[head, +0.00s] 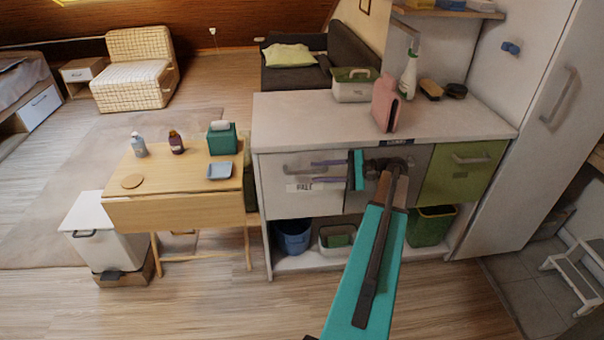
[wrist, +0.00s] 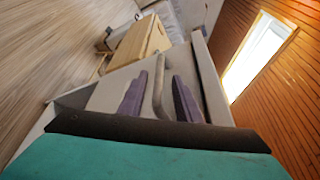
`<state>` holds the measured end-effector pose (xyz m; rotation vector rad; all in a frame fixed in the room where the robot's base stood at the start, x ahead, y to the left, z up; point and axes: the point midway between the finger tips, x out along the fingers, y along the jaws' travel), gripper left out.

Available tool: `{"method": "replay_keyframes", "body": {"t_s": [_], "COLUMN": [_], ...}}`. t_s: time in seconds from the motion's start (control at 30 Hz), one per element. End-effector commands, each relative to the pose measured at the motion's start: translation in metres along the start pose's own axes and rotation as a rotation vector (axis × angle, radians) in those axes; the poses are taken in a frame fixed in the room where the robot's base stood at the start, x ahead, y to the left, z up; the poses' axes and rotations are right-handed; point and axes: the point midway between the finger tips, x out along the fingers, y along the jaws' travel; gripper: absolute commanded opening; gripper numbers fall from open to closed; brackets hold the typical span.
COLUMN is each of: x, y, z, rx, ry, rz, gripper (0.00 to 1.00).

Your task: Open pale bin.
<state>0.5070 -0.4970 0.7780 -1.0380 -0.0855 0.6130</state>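The pale bin (head: 285,198) is the left front of the white cabinet, with a "PALE" label (head: 300,187) and a bar handle (head: 298,169). Its front looks closed, flush with the cabinet. My gripper (head: 315,171) reaches in from the right, with its two purple fingers apart and level with the handle. In the wrist view my gripper (wrist: 162,80) is open, with the handle (wrist: 159,88) showing between the fingers. I cannot tell how far the handle lies between them. My wrist and arm hide much of the middle front.
A green front (head: 462,172) is on the cabinet's right. A wooden table (head: 165,180) stands close at the left, with a white bin (head: 108,240) beside it. A pink item (head: 383,103) and a spray bottle (head: 408,76) stand on the countertop. Floor before the cabinet is clear.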

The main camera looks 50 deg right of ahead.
Motion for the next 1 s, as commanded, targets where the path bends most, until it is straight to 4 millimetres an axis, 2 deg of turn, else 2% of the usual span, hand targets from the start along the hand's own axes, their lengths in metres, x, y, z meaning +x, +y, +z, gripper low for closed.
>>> {"method": "replay_keyframes", "body": {"t_s": [0.2, 0.4, 0.6, 0.87, 0.9, 1.0], "x": [0.032, 0.053, 0.062, 0.062, 0.062, 0.062], "y": [0.000, 0.000, 0.000, 0.000, 0.000, 0.000], "z": [0.001, 0.000, 0.000, -0.001, -0.001, -0.001], "rx": [0.000, 0.000, 0.000, 0.000, 0.000, 0.001], "ry": [-0.001, 0.000, 0.001, 0.002, 0.002, 0.002], "rz": [0.000, 0.000, 0.000, -0.001, -0.001, -0.001], "gripper": [0.31, 0.31, 0.31, 0.31, 0.29, 0.12]}}
